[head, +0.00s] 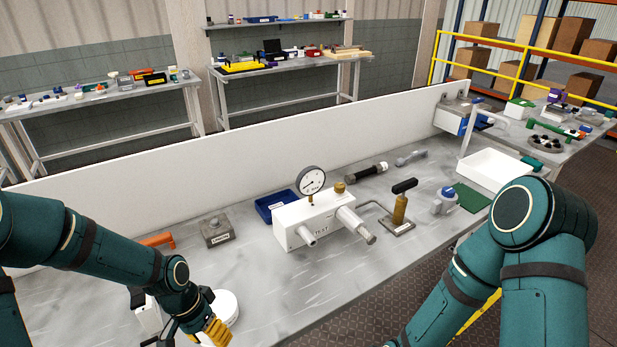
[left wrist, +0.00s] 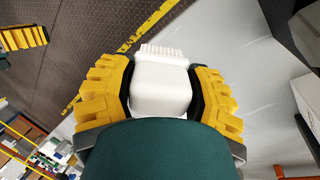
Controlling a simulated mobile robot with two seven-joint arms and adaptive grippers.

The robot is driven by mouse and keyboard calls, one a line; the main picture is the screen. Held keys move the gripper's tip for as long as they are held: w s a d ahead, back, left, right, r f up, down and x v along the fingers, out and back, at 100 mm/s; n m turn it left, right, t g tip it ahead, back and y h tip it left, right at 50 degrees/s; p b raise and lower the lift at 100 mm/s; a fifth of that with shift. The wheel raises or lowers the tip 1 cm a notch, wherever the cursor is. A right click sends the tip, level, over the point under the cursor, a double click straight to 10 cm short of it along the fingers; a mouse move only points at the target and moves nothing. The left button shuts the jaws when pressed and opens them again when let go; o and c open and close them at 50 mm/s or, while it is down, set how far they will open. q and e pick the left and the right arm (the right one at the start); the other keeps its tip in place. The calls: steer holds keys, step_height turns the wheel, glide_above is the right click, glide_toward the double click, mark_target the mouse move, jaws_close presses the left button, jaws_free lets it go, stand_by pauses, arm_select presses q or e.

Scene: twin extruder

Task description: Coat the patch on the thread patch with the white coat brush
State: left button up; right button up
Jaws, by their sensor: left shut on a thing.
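My left gripper (left wrist: 160,88) is shut on the white brush (left wrist: 160,85), with a yellow finger on each side of its block-shaped body. The brush's row of short bristles points to the top of the left wrist view. In the head view my left gripper (head: 208,331) is low at the bottom, by the table's front edge. A small grey block with a label (head: 216,231) stands on the table beyond it; I cannot tell if this is the thread patch. A yellow finger, apparently of my right gripper (left wrist: 22,38), shows at the upper left; its opening is hidden.
A white round thing (head: 224,304) and a white block (head: 148,316) are close to my left gripper. A white panel (head: 200,175) closes the back. The front-middle tabletop is clear.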

arm_select(q)
steer(key=f+n+b, duration=0.1)
steer(key=w+d+f+n+b, duration=0.2)
steer(key=shift+d+f+t, duration=0.2)
steer(key=shift+d+t, duration=0.05)
steer(key=shift+t, duration=0.15)
steer(key=shift+w+d+f+n+b, duration=0.3)
steer(key=shift+w+d+n+b, duration=0.1)
steer(key=shift+b, duration=0.15)
steer(key=shift+r, duration=0.1)
